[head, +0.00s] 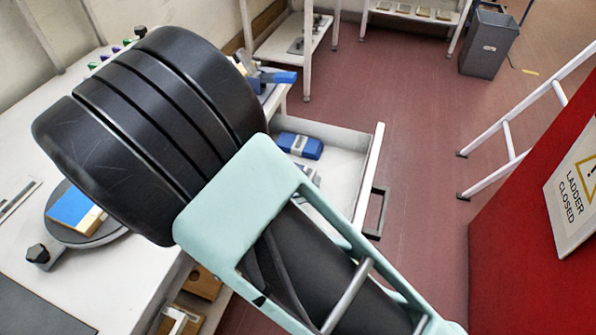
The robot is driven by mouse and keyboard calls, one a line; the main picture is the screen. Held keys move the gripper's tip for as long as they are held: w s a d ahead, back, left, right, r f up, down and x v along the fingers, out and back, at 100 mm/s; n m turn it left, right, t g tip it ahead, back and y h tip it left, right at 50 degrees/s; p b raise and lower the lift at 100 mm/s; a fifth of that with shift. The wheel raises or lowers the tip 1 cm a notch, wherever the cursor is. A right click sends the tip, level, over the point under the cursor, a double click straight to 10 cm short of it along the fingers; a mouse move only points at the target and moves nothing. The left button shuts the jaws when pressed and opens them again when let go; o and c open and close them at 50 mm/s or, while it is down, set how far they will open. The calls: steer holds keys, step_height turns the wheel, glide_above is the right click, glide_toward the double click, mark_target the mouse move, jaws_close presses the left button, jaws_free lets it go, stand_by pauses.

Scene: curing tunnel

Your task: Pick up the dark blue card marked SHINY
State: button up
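I cannot make out a dark blue card marked SHINY, and no such lettering is readable. A flat bright blue piece (70,207) with a tan and white edge lies on a round grey plate (58,238) on the white bench at left. My arm crosses the middle of the head view and hides much of the bench. My gripper does not show.
The white bench (130,290) fills the left. An open white drawer (340,165) holds a blue item with a pale band (300,146). A blue and grey object (262,77) sits behind my arm. A white ladder (507,140) and red panel (530,250) stand right; red floor (430,110) lies between.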

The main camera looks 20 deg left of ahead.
mark_target(299, 168)
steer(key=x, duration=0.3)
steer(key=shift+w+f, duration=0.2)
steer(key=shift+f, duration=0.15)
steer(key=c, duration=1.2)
